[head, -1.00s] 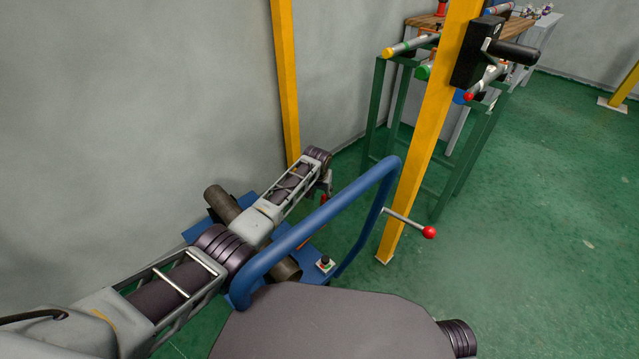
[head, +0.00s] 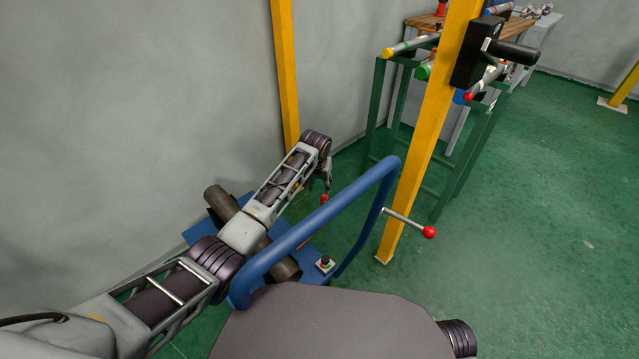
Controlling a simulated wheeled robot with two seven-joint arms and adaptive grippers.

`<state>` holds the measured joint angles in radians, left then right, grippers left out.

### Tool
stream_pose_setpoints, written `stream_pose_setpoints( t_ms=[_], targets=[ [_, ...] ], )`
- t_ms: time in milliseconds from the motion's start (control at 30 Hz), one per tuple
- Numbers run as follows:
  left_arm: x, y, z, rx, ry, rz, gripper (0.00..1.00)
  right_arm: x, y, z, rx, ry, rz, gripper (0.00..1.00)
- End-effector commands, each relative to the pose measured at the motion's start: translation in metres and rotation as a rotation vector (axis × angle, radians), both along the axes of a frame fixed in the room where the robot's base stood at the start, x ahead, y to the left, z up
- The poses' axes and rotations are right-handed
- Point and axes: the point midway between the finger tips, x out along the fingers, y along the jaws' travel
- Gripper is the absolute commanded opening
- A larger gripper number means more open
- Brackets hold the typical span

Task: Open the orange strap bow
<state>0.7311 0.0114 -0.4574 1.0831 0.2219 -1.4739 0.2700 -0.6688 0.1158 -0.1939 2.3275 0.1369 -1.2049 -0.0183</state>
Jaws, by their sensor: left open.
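I cannot make out an orange strap bow in the head view. My left arm reaches in from the lower left over a blue bench, and my left gripper (head: 326,184) hangs at its far end, just left of the blue tube handle. It is small and partly hidden by the wrist, and it looks open and empty. A small red knob (head: 324,198) shows just below it; I cannot tell what it belongs to. A dark brown pipe (head: 285,266) lies across the blue bench under my left forearm. My right gripper is out of view.
A thick blue tube handle (head: 340,203) arches over the blue bench (head: 318,246). A yellow post (head: 425,150) carries a red-knobbed lever (head: 429,232) and a black box (head: 474,50). A green pipe rack (head: 373,110) stands behind. Open green floor lies to the right.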

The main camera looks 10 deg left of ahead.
Motion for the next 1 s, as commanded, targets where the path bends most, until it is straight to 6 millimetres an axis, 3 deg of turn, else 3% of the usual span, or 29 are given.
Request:
stream_pose_setpoints(
  t_ms=[1000],
  targets=[
    [-0.0028, 0.0006, 0.0077, 0.000, 0.000, 0.001, 0.43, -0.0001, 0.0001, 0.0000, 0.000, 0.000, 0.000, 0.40]
  ],
)
